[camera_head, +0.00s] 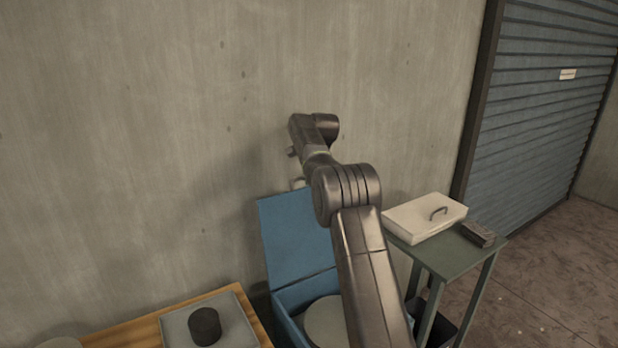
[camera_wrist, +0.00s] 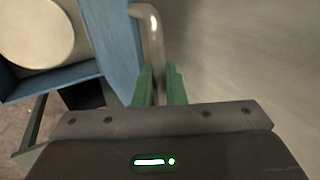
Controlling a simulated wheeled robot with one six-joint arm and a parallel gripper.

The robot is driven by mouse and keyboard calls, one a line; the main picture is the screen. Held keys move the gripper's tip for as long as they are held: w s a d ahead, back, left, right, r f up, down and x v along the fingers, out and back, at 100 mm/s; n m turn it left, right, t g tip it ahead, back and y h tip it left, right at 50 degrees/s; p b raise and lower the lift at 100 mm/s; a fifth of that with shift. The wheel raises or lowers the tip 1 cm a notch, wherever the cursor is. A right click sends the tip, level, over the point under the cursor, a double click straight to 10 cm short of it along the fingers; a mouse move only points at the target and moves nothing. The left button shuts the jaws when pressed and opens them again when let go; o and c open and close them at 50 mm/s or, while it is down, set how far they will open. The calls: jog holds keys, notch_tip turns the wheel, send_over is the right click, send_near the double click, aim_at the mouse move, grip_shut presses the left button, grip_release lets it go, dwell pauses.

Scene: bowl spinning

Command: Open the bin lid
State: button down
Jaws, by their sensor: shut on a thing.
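The blue bin (camera_head: 290,305) stands against the wall, partly hidden behind my arm in the head view. Its blue lid (camera_head: 290,240) is raised, standing nearly upright at the wall side. In the wrist view the lid (camera_wrist: 112,35) is seen almost edge-on, with a metal bar handle (camera_wrist: 153,35) on it. My gripper (camera_wrist: 160,80) has its green fingers shut on this handle. A pale round thing (camera_head: 325,322) is inside the open bin; it also shows in the wrist view (camera_wrist: 36,32). My fingers are not clearly visible in the head view.
Right of the bin, a green side table (camera_head: 455,252) holds a white lidded box (camera_head: 420,218) and a small dark block (camera_head: 478,235). At left, a wooden table (camera_head: 140,336) holds a grey tray (camera_head: 235,320) with a black cylinder (camera_head: 205,326). The concrete wall (camera_head: 150,150) is close behind.

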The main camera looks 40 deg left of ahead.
jog(key=shift+f, duration=0.1)
jog(key=c, duration=1.6)
grip_release()
jog(key=shift+s, duration=0.1)
jog(key=b+v, duration=0.1)
jog(key=v, duration=1.3)
jog(key=shift+a, duration=0.1)
jog(key=x, duration=1)
jog(key=shift+a+f, duration=0.1)
jog(key=shift+f, duration=0.15)
